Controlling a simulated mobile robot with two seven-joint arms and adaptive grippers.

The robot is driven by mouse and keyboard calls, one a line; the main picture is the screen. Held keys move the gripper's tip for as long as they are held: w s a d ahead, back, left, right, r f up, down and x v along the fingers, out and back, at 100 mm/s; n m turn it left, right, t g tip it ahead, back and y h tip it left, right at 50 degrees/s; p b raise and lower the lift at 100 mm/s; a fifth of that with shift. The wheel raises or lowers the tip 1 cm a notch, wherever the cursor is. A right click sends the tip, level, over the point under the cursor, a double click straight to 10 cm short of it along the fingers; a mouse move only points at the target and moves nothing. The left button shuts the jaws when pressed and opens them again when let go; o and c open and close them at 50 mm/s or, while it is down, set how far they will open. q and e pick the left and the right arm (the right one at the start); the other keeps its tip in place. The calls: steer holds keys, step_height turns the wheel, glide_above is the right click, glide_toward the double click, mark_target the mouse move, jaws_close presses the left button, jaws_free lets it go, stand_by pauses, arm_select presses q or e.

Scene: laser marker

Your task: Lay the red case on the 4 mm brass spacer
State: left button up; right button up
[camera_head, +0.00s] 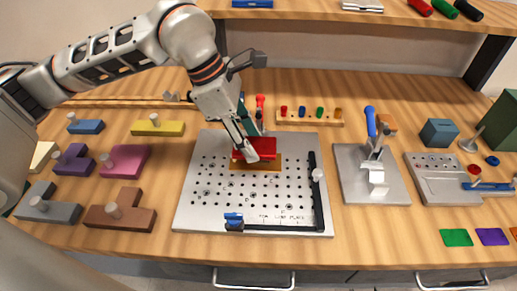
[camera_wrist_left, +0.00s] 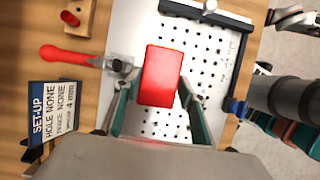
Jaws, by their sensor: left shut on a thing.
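The red case (camera_head: 265,146) is held over the perforated metal plate (camera_head: 205,180). It also shows in the wrist view (camera_wrist_left: 158,75) between the two fingers. My left gripper (camera_head: 246,146) is shut on it from above. The brass spacer (camera_head: 262,166) lies flat on the plate directly beneath the case, and its edges show around the case in the head view. Whether the case touches the spacer or hovers just above it, I cannot tell. The spacer is hidden in the wrist view. My right gripper is not in view.
A black fence (camera_head: 318,195) runs along the plate's right side, with a blue-ended stop (camera_head: 234,220) at the front. A red-handled clamp (camera_wrist_left: 75,55) stands at the plate's back edge. A blue-handled fixture (camera_head: 371,125) stands right. Coloured blocks (camera_head: 125,160) lie left.

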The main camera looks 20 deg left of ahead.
mark_target(255, 145)
arm_select(q)
steer(key=shift+w+d, duration=0.25)
steer(key=shift+d, duration=0.65)
steer(key=shift+f, duration=2)
steer(key=o, duration=0.9)
steer(key=shift+r, duration=0.1)
steer(key=shift+a+r, duration=0.15)
steer(key=shift+r, duration=0.35)
steer(key=v, duration=1.1)
steer(key=shift+r+p, duration=0.15)
steer(key=shift+p, duration=0.25)
